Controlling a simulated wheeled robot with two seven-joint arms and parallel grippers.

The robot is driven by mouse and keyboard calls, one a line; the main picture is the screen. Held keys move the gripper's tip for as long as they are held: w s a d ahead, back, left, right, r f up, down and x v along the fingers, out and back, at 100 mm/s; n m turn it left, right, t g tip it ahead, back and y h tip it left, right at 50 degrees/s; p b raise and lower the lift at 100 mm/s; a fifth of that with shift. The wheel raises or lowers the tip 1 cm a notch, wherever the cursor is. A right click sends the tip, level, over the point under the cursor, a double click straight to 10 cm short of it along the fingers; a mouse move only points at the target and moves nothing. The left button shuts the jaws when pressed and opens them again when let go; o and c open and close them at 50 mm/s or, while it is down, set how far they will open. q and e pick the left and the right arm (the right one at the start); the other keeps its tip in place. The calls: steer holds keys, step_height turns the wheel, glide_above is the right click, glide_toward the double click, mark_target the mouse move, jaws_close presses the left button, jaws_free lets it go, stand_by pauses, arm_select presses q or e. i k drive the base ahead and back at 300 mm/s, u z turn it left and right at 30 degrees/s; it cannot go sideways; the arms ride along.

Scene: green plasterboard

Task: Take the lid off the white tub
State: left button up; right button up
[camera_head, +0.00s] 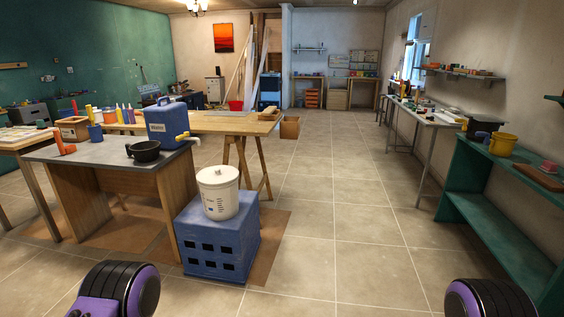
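The white tub (220,202) stands upright on a blue crate (248,245) with square holes, left of the picture's middle. Its white lid (217,176) sits on top and has a small knob. My arms show only as black and purple rounded parts at the bottom left and bottom right edges. Neither gripper's fingers are in the picture, and both are well apart from the tub.
Beside the crate is a grey-topped workbench (100,152) with a black bowl (146,152) and a blue jug-like container (168,125). A wooden trestle table stands behind. A green shelf unit (484,180) lines the right wall. The tiled floor (335,220) in the middle is clear.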

mark_target(221, 174)
steer(key=i, duration=1.25)
steer(key=u, duration=1.55)
steer(key=i, duration=1.75)
steer(key=u, duration=0.05)
